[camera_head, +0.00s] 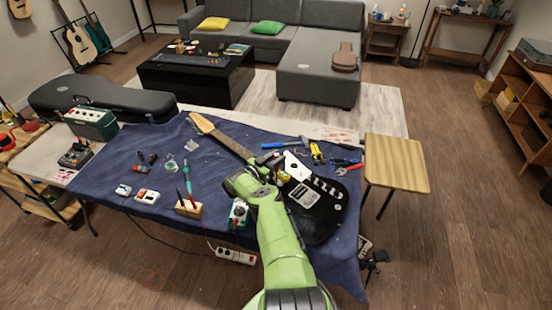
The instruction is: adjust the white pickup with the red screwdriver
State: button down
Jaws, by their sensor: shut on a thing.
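A black electric guitar (325,218) lies on the blue cloth, its neck (222,137) pointing to the upper left. White pickups (327,187) show as small pale pieces on its body; which one is meant cannot be told. My gripper (280,178) is over the guitar body near the neck joint, beside a white plate (297,166). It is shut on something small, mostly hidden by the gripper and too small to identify. A red-handled tool (350,167) lies at the table's right edge; its type is unclear. I cannot clearly make out the red screwdriver.
A blue-handled tool (280,145) and a yellow tool (317,152) lie behind the guitar. A soldering iron holder (188,208) and a green device (238,214) stand to the left. A wooden stool (397,160) is right of the table.

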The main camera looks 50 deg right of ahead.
jog(key=shift+f+b, duration=0.4)
jog(key=shift+f, duration=0.15)
